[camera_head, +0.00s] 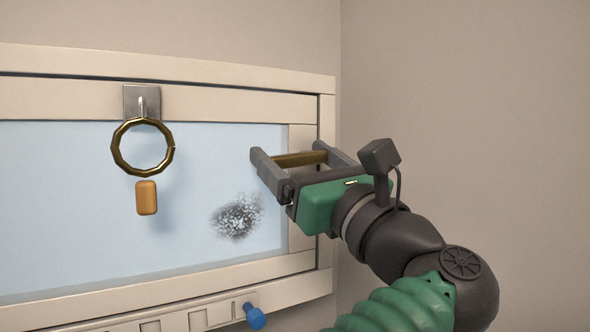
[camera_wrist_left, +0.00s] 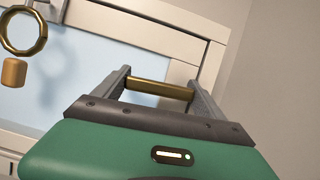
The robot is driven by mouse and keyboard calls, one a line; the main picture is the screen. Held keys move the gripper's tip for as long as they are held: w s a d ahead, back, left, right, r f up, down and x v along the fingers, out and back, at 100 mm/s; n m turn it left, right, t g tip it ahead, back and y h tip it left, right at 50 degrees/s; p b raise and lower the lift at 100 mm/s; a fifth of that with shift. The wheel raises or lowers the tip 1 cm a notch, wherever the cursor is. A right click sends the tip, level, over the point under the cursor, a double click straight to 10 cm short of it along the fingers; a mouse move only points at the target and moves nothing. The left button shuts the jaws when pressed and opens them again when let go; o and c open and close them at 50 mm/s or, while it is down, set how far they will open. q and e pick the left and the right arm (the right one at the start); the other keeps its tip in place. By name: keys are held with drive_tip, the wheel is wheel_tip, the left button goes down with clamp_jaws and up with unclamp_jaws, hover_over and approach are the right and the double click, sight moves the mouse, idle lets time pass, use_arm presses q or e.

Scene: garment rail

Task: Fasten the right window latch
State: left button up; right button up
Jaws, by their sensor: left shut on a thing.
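My left gripper (camera_head: 291,157) is at the right side of the window frame (camera_head: 210,103) and is shut on a brass bar (camera_head: 300,159), apparently the right window latch's handle. The bar spans between the two grey fingers, and it also shows in the left wrist view (camera_wrist_left: 160,89). The latch's mount is hidden behind the gripper, so I cannot tell how the latch is set. My right gripper is not in view.
A brass ring (camera_head: 142,173) hangs from a metal hook plate (camera_head: 132,97) at the upper left, with an orange block (camera_head: 146,198) below it. The pane has a dark speckled smudge (camera_head: 238,217). A blue knob (camera_head: 255,316) is at the lower rail. Bare wall (camera_head: 460,110) lies to the right.

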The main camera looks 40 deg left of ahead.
use_arm(q)
drive_tip(key=n+b, duration=0.1)
drive_tip(key=f+n+g+b, duration=0.1)
drive_tip(key=n+b, duration=0.2)
drive_tip(key=shift+w+f+g, duration=0.15)
drive_tip(key=shift+f+g, duration=0.15)
drive_tip(key=shift+g, duration=0.1)
drive_tip(key=shift+d+f+n+g+y+b, duration=0.1)
drive_tip(key=shift+n+g+y+b, duration=0.25)
drive_tip(key=shift+n+g, duration=0.45)
drive_tip(key=shift+w+f+n+g, duration=0.1)
drive_tip(key=shift+n+g, duration=0.3)
drive_tip(key=shift+n, duration=1.1)
drive_tip(key=o, duration=1.8)
drive_tip(key=shift+o, duration=1.1)
drive_tip(key=shift+d, duration=0.3)
